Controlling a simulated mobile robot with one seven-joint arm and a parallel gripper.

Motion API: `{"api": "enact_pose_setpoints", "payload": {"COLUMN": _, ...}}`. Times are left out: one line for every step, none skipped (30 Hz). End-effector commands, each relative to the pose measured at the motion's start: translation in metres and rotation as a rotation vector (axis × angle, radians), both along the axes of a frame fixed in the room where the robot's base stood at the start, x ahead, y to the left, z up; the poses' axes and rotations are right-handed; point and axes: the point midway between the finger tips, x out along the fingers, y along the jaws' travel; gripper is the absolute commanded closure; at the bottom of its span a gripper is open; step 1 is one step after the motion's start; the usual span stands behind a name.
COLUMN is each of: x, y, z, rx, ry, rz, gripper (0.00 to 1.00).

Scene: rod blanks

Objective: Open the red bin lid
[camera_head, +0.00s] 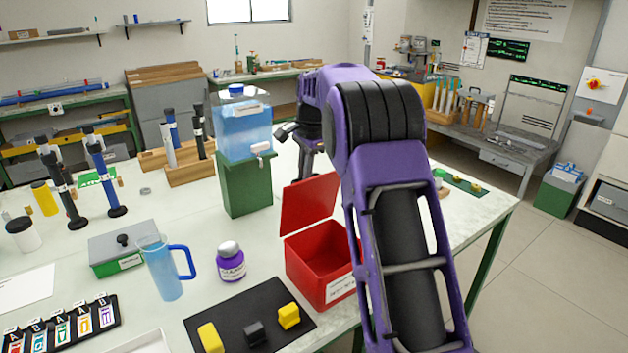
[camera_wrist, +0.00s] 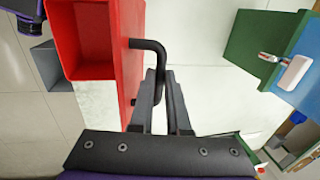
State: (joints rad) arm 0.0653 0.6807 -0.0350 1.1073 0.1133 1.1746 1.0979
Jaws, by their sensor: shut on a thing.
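The red bin (camera_head: 318,297) stands on the white table, its inside showing empty from the head view. Its red lid (camera_head: 308,204) stands raised, close to upright, at the bin's back edge. In the wrist view the bin (camera_wrist: 80,72) is at upper left, with the lid (camera_wrist: 132,50) seen edge-on beside its opening. A black bent handle (camera_wrist: 152,46) sticks out from the lid's outer face. In the head view the fingertips and handle are hidden behind the lid and my arm.
A green stand (camera_head: 247,185) with a blue water dispenser (camera_head: 243,130) is just behind and left of the lid.

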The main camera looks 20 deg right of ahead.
Motion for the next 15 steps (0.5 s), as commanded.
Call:
{"api": "enact_pose_setpoints", "payload": {"x": 0.005, "y": 0.006, "z": -0.006, "rx": 0.005, "ry": 0.011, "rz": 0.005, "gripper": 1.0}}
{"api": "enact_pose_setpoints", "payload": {"x": 0.009, "y": 0.008, "z": -0.006, "rx": 0.005, "ry": 0.01, "rz": 0.005, "gripper": 1.0}}
{"api": "enact_pose_setpoints", "payload": {"x": 0.013, "y": 0.009, "z": -0.007, "rx": 0.005, "ry": 0.011, "rz": 0.005, "gripper": 1.0}}
{"api": "enact_pose_setpoints", "payload": {"x": 0.015, "y": 0.01, "z": -0.007, "rx": 0.005, "ry": 0.011, "rz": 0.005, "gripper": 1.0}}
{"api": "enact_pose_setpoints", "payload": {"x": 0.018, "y": 0.011, "z": -0.008, "rx": 0.004, "ry": 0.01, "rz": 0.005, "gripper": 1.0}}
{"api": "enact_pose_setpoints", "payload": {"x": 0.022, "y": 0.012, "z": -0.008, "rx": 0.004, "ry": 0.01, "rz": 0.005, "gripper": 1.0}}
{"api": "enact_pose_setpoints", "payload": {"x": 0.024, "y": 0.013, "z": -0.009, "rx": 0.005, "ry": 0.011, "rz": 0.005, "gripper": 1.0}}
{"api": "enact_pose_setpoints", "payload": {"x": 0.026, "y": 0.013, "z": -0.009, "rx": 0.005, "ry": 0.011, "rz": 0.005, "gripper": 1.0}}
{"api": "enact_pose_setpoints", "payload": {"x": 0.029, "y": 0.014, "z": -0.01, "rx": 0.005, "ry": 0.011, "rz": 0.005, "gripper": 1.0}}
{"api": "enact_pose_setpoints", "payload": {"x": 0.031, "y": 0.015, "z": -0.01, "rx": 0.004, "ry": 0.009, "rz": 0.005, "gripper": 1.0}}
{"api": "enact_pose_setpoints", "payload": {"x": 0.032, "y": 0.016, "z": -0.01, "rx": 0.004, "ry": 0.009, "rz": 0.005, "gripper": 1.0}}
{"api": "enact_pose_setpoints", "payload": {"x": 0.034, "y": 0.016, "z": -0.011, "rx": 0.005, "ry": 0.01, "rz": 0.005, "gripper": 1.0}}
{"api": "enact_pose_setpoints", "payload": {"x": 0.035, "y": 0.017, "z": -0.011, "rx": 0.005, "ry": 0.009, "rz": 0.005, "gripper": 1.0}}
{"api": "enact_pose_setpoints", "payload": {"x": 0.036, "y": 0.017, "z": -0.011, "rx": 0.005, "ry": 0.009, "rz": 0.005, "gripper": 1.0}}
{"api": "enact_pose_setpoints", "payload": {"x": 0.038, "y": 0.018, "z": -0.011, "rx": 0.006, "ry": 0.008, "rz": 0.005, "gripper": 1.0}}
